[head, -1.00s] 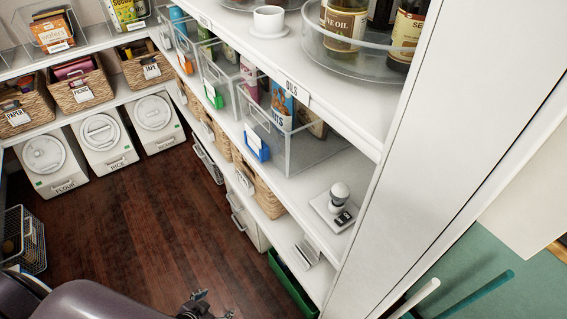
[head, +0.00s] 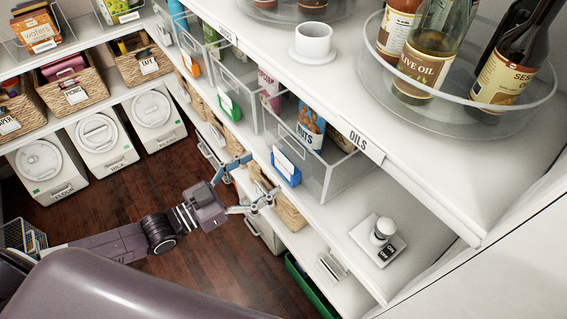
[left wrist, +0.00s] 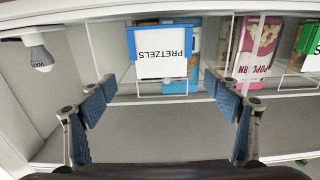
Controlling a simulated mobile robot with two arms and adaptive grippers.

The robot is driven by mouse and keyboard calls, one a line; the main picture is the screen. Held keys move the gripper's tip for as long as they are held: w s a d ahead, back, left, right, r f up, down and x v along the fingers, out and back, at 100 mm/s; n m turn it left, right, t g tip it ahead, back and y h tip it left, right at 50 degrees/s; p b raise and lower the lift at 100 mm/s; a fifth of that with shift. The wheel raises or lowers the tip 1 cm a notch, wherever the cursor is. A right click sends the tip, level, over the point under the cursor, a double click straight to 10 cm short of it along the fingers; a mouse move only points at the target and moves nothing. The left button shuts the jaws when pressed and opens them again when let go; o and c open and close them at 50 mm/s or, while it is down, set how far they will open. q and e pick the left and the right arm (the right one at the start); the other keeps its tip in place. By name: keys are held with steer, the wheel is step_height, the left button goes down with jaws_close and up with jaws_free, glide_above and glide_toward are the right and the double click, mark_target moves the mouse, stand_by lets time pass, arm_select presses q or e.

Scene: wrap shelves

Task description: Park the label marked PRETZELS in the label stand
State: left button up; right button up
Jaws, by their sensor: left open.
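The PRETZELS label (left wrist: 161,55) is a white card in a blue clip, upside down in the left wrist view. It hangs on the front of a clear bin that holds a NUTS box; in the head view the label (head: 286,167) is small and blue-edged. My left gripper (head: 258,180) is open and empty, in front of the shelf to the left of the label. In the left wrist view its fingers (left wrist: 160,90) spread to either side of the label, apart from it. A small slotted white piece (head: 333,267) on the lower shelf may be the label stand. My right gripper is not in view.
A clear bin (head: 345,178) holds the NUTS box (head: 311,124). A green-clipped label (head: 229,106) hangs on the neighbouring bin. The OILS shelf edge (head: 361,143) overhangs above. Baskets sit below.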

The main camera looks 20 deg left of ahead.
mark_target(283, 160)
arm_select(q)
steer(key=x, duration=0.2)
steer(key=p+x, duration=0.1)
steer(key=x, duration=0.1)
steer(key=shift+w+d+r, duration=0.1)
steer(key=shift+w+r, duration=0.1)
steer(key=shift+w, duration=0.05)
steer(key=shift+w+d+f, duration=0.15)
steer(key=shift+w+d, duration=0.2)
steer(key=shift+w, duration=0.1)
steer(key=shift+c, duration=0.3)
steer(key=c, duration=0.8)
